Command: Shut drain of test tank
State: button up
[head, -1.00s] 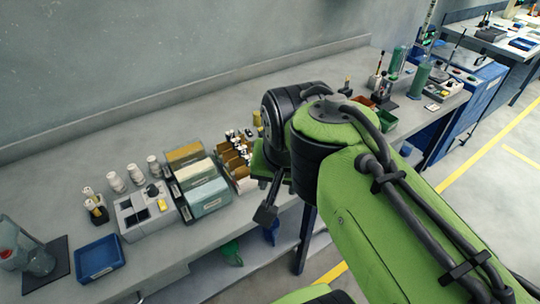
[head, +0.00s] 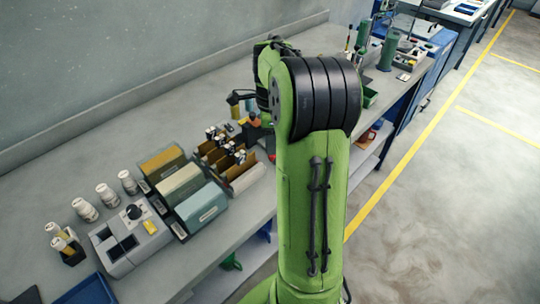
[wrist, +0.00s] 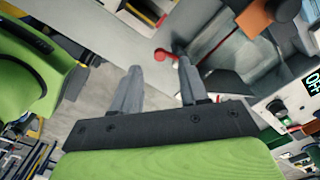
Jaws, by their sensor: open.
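In the wrist view my gripper (wrist: 157,60) is open, with its two grey fingers apart and nothing held between them. A small red part with a rounded end (wrist: 162,54), which looks like a drain handle, shows just beyond the fingertips, close to the right finger. I cannot tell whether they touch. It sits by the edge of a grey, open-topped basin (wrist: 225,55), which looks like the test tank. Its drain position is not clear. In the head view my arm hides my gripper and the tank area.
In the head view, bottles, a grey block (head: 130,238), file boxes (head: 180,190) and a blue tray (head: 88,292) crowd the bench.

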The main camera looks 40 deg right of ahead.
notch_tip(320, 180, down, 5)
jog(key=shift+b, duration=0.5)
jog(key=shift+c, duration=0.4)
grip_shut()
